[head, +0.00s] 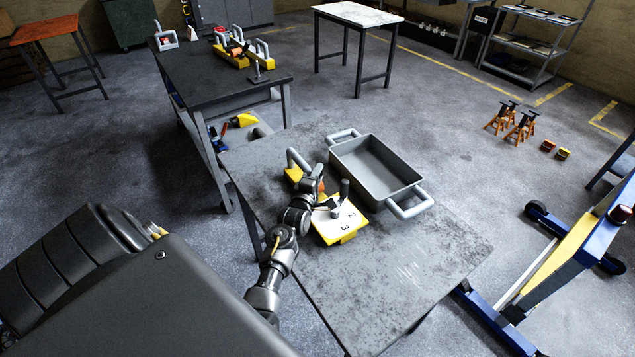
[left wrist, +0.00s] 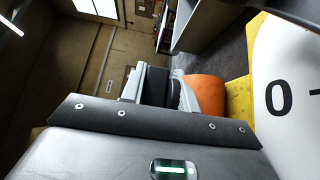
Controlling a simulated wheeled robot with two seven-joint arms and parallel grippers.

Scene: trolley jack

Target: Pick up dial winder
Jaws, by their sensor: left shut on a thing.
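The dial winder (head: 340,228) is a yellow block with a white numbered face and a dark upright post. It sits on the near grey table, beside the tray. My left gripper (head: 319,188) is at its left back corner, shut on an orange part that seems to be the winder's handle. In the left wrist view this orange part (left wrist: 205,94) shows at the jaw, with the white numbered face (left wrist: 285,95) and yellow body close on the right. The fingers hide part of the grip. My right gripper is not in view.
A grey tray (head: 348,152) with two loop handles stands just behind the winder. A yellow-based item with a grey handle (head: 297,158) is left of it. The table's (head: 405,285) front right is clear. A blue trolley jack (head: 580,250) stands right.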

